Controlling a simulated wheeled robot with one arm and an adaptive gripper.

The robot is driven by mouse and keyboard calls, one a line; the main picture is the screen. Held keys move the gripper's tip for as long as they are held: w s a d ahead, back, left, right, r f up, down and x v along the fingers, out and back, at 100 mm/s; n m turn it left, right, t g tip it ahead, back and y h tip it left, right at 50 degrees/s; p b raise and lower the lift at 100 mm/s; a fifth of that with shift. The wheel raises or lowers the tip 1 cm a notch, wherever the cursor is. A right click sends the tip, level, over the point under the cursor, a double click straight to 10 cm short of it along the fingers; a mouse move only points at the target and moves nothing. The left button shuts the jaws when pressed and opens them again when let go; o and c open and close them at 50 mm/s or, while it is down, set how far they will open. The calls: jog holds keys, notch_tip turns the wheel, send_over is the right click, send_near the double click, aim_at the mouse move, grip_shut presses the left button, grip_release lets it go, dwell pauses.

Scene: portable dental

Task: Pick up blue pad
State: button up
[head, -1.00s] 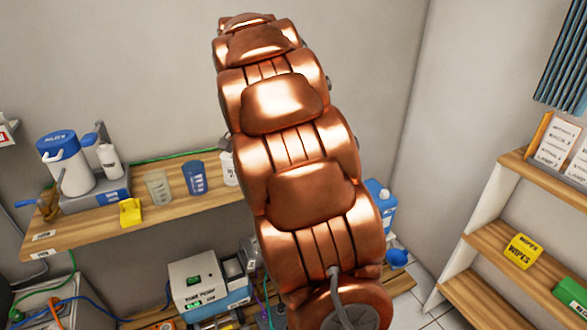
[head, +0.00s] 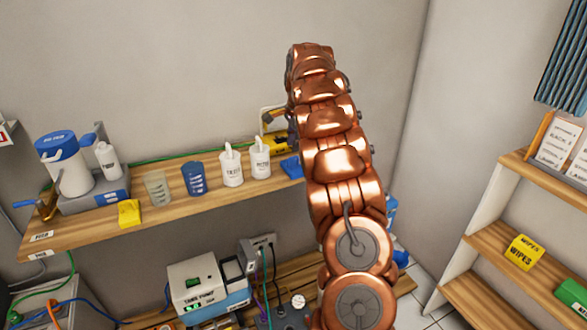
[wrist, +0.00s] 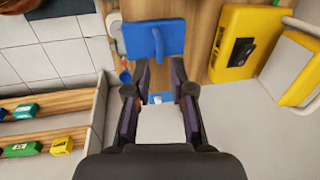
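The blue pad (head: 291,167) lies on the upper wooden shelf (head: 85,224) in the head view, partly hidden by my arm. In the wrist view the flat blue pad (wrist: 153,40) is at the top centre, with a small raised part on it. My gripper (wrist: 160,68) is open and empty in the wrist view, its two fingertips apart just below the pad's near edge. I cannot tell the gap in height between them. In the head view my gripper is hidden behind the arm.
A yellow case (wrist: 238,40) stands close right of the pad in the wrist view. Two white bottles (head: 231,168) (head: 260,160) and a blue cup (head: 193,178) stand left of the pad. A side shelf (head: 495,247) with yellow wipes (head: 523,251) is at right.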

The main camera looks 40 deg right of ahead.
aim_at(294, 157)
jog(key=shift+w+d+f+p, duration=0.15)
jog(key=shift+f+p, duration=0.15)
jog(key=shift+f, duration=0.85)
jog(key=shift+w+d+f+p, duration=0.1)
jog(key=shift+w+f+p, duration=0.2)
jog(key=shift+f, duration=0.8)
jog(key=shift+w+d+f+p, duration=0.15)
jog(key=shift+f+p, duration=0.2)
jog(key=shift+f, duration=0.8)
jog(key=shift+s, duration=0.1)
jog(key=shift+c, duration=0.5)
grip_shut()
